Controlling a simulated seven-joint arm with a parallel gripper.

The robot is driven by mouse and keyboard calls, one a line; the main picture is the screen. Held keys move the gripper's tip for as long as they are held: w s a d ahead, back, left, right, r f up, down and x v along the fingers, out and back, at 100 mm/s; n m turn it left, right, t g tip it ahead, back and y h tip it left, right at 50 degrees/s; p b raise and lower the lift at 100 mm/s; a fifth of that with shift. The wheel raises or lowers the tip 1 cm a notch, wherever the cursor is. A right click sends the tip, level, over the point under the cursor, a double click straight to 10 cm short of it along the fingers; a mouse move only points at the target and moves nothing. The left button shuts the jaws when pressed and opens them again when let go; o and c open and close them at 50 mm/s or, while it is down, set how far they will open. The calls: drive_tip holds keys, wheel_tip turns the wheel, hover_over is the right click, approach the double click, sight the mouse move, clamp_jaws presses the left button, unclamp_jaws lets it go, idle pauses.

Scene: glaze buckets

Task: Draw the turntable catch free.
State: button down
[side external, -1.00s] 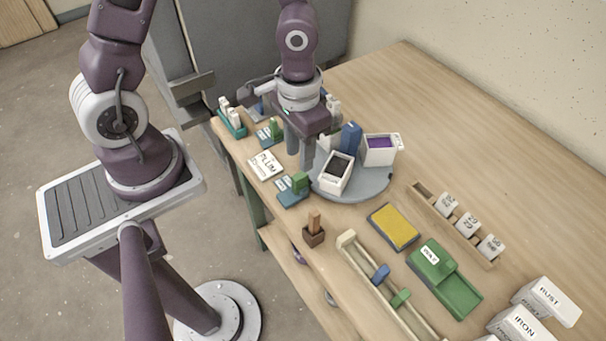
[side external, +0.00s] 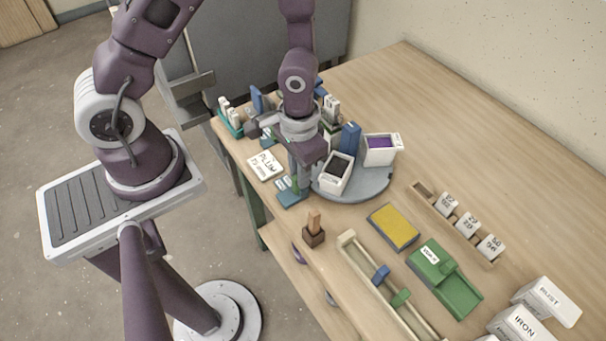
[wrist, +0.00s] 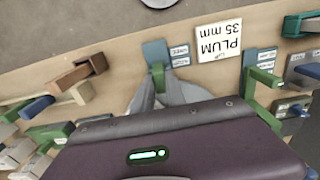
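The turntable catch is a small green block (wrist: 158,78) on a blue-teal plate (side external: 289,199) with small white labels. The plate lies at the near-left edge of the round grey turntable (side external: 372,190). My gripper (wrist: 159,75) points down over the catch, with its grey fingertips on either side of the green block. The gripper also shows in the side view (side external: 299,188), where it mostly hides the block. I cannot tell whether the fingers press on it. The turntable carries a white bucket with dark contents (side external: 335,180) and one with purple contents (side external: 380,153).
A PLUM 35 mm card (wrist: 218,42) lies beside the catch. A similar green-and-blue fitting (wrist: 262,78) stands beyond it. A brown block with an upright peg (side external: 314,235), a yellow pad (side external: 394,227) and a long slotted tray (side external: 350,247) are nearer. The back right table is clear.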

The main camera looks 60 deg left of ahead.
drive_tip(key=shift+s, duration=0.9)
drive_tip(key=c, duration=1.5)
unclamp_jaws()
drive_tip(key=shift+o, duration=0.2)
drive_tip(key=shift+r, duration=0.1)
wheel_tip(320, 180, up, 7)
